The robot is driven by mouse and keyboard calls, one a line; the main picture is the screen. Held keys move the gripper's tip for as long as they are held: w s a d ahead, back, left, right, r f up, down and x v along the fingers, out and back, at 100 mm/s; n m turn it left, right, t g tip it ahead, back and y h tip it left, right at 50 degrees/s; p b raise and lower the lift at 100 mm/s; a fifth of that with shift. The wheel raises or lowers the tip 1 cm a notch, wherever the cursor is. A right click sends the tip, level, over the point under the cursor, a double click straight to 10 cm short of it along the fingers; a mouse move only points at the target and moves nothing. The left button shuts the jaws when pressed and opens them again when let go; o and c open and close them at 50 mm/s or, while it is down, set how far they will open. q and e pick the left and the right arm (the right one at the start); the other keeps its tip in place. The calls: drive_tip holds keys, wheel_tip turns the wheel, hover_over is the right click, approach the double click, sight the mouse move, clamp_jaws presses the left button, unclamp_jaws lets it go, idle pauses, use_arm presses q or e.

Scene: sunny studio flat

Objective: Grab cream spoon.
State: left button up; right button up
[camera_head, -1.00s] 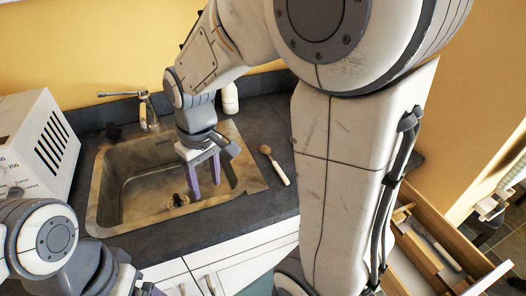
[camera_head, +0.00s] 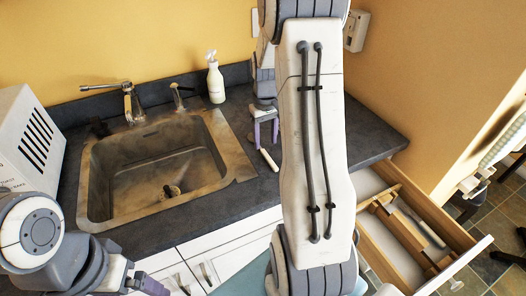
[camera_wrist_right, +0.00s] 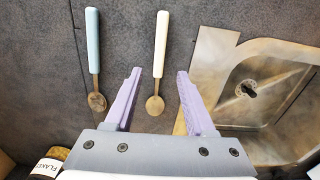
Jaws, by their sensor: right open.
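The cream spoon (camera_wrist_right: 161,45) lies on the dark counter, its handle pointing away and its metal bowl between my right gripper's fingers in the right wrist view. In the head view only its pale handle (camera_head: 268,160) shows, just below the purple fingers; the rest is hidden. My right gripper (camera_head: 266,132) is open and empty above the counter, right of the sink. Its fingertips (camera_wrist_right: 158,73) are on either side of the spoon in the right wrist view, with gaps on both sides.
A light blue spoon (camera_wrist_right: 93,45) lies left of the cream one in the right wrist view. The metal sink (camera_head: 100,200) is close by. A white bottle (camera_head: 215,82) stands behind it. A labelled item (camera_wrist_right: 46,168) is at the lower left. An open drawer (camera_head: 453,262) juts out at the right.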

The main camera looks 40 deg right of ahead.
sight(265, 153)
wheel_tip(265, 153, down, 5)
drive_tip(key=shift+d+r+p, duration=0.1)
drive_tip(key=shift+r+p, duration=0.05)
drive_tip(key=shift+p, duration=0.25)
drive_tip(key=shift+w, duration=0.1)
clamp_jaws()
